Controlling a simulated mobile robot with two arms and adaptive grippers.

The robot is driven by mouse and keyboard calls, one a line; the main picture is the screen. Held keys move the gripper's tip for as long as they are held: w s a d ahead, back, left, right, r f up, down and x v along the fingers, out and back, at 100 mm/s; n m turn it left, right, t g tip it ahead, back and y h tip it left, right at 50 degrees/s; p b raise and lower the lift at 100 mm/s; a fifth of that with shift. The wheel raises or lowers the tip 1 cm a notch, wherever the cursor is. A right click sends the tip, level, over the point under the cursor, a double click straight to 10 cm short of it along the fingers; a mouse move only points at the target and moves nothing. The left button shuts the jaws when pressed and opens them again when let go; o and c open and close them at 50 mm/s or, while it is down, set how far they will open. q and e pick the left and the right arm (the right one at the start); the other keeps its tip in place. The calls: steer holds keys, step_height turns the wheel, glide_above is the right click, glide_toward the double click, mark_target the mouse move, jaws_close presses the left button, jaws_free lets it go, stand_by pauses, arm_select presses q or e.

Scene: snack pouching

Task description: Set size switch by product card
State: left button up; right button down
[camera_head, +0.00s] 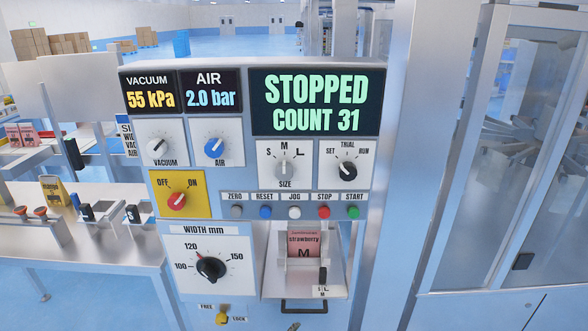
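The size switch (285,169) is a grey knob on a white plate marked S, M and L, in the head view on the machine's front panel. Its pointer appears upright, toward M. The product card (303,243) is pink, reads "strawberry" and a large M, and stands in the recess below the button row. A small black lever (323,276) with size letters stands at the card's lower right. Neither of my grippers shows in this view.
The display (318,102) reads STOPPED, COUNT 31. Close around the switch are the SET/TRIAL/RUN knob (347,169), the air knob (214,147), the red OFF/ON knob (177,201), the width dial (211,268) and a row of buttons. A metal post (405,160) stands right of the panel.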

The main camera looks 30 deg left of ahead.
mark_target(287, 175)
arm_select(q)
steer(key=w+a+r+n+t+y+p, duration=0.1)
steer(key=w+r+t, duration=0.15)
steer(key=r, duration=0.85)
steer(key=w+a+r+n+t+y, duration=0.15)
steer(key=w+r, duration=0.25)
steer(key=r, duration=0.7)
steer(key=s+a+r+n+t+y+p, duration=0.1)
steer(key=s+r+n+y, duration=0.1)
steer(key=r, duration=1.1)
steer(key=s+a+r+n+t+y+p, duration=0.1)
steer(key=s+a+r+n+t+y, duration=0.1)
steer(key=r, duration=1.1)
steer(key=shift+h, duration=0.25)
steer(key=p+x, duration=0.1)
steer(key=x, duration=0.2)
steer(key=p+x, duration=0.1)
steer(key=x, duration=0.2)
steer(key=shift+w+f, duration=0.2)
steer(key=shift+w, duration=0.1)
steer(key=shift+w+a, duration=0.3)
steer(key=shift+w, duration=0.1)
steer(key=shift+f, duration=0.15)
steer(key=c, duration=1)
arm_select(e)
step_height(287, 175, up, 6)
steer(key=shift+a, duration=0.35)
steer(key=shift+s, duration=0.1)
